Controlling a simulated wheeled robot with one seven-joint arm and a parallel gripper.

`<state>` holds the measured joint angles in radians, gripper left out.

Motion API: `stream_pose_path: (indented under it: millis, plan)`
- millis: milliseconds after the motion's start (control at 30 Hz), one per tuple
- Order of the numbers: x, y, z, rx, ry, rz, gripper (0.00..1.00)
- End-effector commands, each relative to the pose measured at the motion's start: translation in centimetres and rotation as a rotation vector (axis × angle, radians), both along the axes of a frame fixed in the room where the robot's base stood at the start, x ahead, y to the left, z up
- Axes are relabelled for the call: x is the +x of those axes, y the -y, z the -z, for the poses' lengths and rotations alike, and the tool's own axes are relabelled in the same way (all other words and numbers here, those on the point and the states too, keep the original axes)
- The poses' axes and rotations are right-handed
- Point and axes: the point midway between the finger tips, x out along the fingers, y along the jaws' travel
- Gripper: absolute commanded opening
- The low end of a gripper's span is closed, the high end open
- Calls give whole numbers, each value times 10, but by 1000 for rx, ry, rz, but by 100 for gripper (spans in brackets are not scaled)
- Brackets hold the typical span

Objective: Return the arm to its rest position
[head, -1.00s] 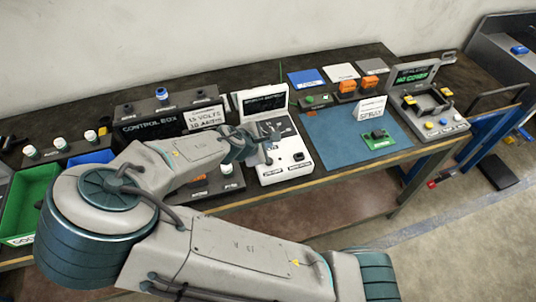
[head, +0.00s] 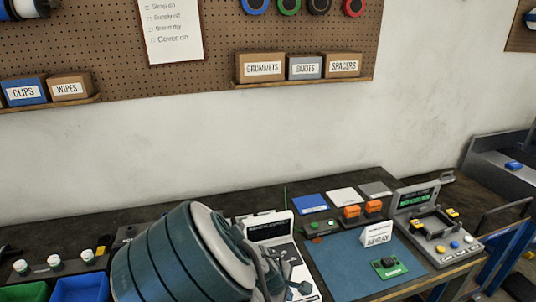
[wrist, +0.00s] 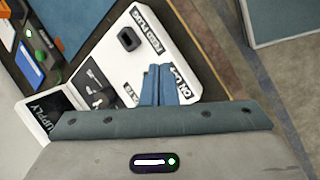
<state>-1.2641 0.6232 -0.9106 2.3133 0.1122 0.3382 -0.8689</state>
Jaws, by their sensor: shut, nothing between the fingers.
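My arm (head: 180,262) is folded up close to the head camera, and its large teal-ringed joint fills the lower middle of the head view. It hides part of the bench and the control box. My gripper (wrist: 159,84) shows in the wrist view with its two blue fingers together and nothing between them. It points down over the white supply unit (wrist: 165,45), which has a dark knob and labels. The same white unit (head: 268,226) stands just right of the arm in the head view. I cannot tell the height of the fingers above it.
The bench holds a blue mat (head: 345,262) with a green circuit board (head: 388,268) and a spray sign (head: 377,234). A grey tester (head: 440,225) stands at right. Green bin (head: 28,290) and blue bin (head: 82,288) are at lower left. A pegboard (head: 220,45) hangs above.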

Motion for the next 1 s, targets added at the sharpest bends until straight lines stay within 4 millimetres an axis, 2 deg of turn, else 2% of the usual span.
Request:
stream_pose_path:
  millis: [133, 267, 667, 1000]
  plan:
    - [-16, 10, -5, 162, -47, 192, 0]
    - [-29, 16, -19, 284, -71, 340, 0]
    - [-65, 48, -96, 573, -20, 721, 0]
    - [-115, 86, -157, 675, 163, 992, 0]
